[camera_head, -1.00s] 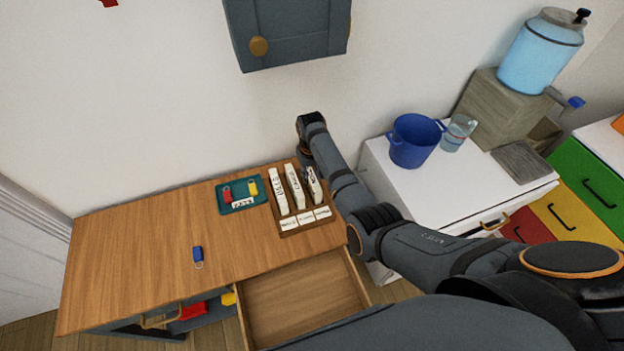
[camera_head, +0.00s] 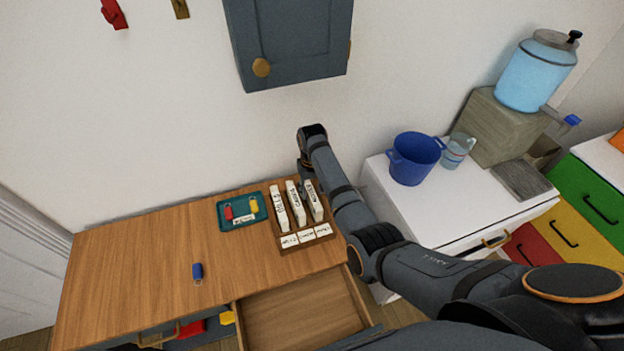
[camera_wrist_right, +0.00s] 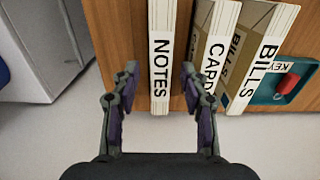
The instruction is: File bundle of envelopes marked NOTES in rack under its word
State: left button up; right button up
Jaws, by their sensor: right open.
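The white NOTES bundle (camera_wrist_right: 161,60) stands upright in the right wrist view, its word readable along its edge. In the head view the NOTES bundle (camera_head: 314,203) stands in the rightmost place of the brown rack (camera_head: 291,249). The CARDS bundle (camera_wrist_right: 212,55) and BILLS bundle (camera_wrist_right: 265,55) stand beside it. My right gripper (camera_wrist_right: 158,92) is open, its fingertips on either side of the lower end of NOTES, with visible gaps. In the head view my right gripper (camera_head: 304,172) is at the rack's back edge, partly hidden by its arm. The rack's front labels are too small to read surely. My left gripper is not in view.
A teal tray (camera_head: 228,225) with red and yellow key tags is left of the rack. A blue tag (camera_head: 197,271) lies on the wooden desk (camera_head: 130,260). The open drawer (camera_head: 300,315) juts out in front. A white cabinet (camera_head: 450,215) with a blue pot (camera_head: 414,160) stands right.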

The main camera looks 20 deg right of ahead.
notch_tip(320, 180, up, 10)
jog(key=b, duration=0.1)
jog(key=shift+f, duration=0.15)
dwell(0.4)
